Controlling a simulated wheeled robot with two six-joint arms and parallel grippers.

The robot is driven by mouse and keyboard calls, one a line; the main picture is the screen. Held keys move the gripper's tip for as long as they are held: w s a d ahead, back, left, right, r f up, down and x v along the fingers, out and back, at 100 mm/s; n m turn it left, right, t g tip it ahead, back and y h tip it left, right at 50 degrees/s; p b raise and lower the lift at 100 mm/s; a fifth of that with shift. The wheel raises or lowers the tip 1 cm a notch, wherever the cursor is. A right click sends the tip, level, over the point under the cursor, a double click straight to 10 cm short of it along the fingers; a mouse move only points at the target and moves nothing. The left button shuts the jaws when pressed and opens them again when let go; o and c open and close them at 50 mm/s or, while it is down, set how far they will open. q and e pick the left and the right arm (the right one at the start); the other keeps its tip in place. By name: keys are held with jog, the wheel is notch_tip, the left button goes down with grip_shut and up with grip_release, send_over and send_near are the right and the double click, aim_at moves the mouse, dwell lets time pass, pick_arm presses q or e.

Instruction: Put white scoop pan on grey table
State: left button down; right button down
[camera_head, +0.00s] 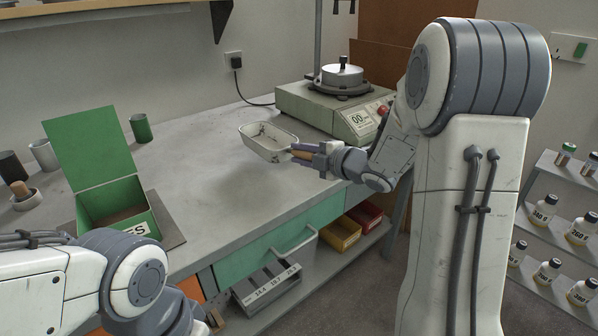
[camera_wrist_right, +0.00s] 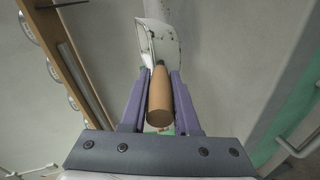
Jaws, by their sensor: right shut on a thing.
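The white scoop pan (camera_head: 268,141) is a shallow, rectangular pan with dark specks, held over the grey table (camera_head: 190,155). A soft shadow lies on the tabletop below and left of it, so it appears raised. My right gripper (camera_head: 303,152) is shut on the pan's handle. In the right wrist view, the wooden handle (camera_wrist_right: 160,97) sits between the purple fingers of the gripper (camera_wrist_right: 158,100), and the pan (camera_wrist_right: 160,45) extends beyond them. My left arm shows at the lower left, but its gripper is out of view.
A green open box (camera_head: 110,198) stands on the table's left, near cups and a green can (camera_head: 141,128). A pale green machine (camera_head: 325,108) stands at the back right. The middle tabletop is clear. Shelves of bottles (camera_head: 548,270) stand at right.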

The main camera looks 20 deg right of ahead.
notch_tip(320, 180, down, 4)
jog(key=shift+w+a+f+b, duration=0.1)
jog(key=shift+b, duration=0.5)
jog(key=shift+f, duration=0.15)
jog(key=c, duration=0.6)
grip_release()
jog(key=shift+c, duration=0.2)
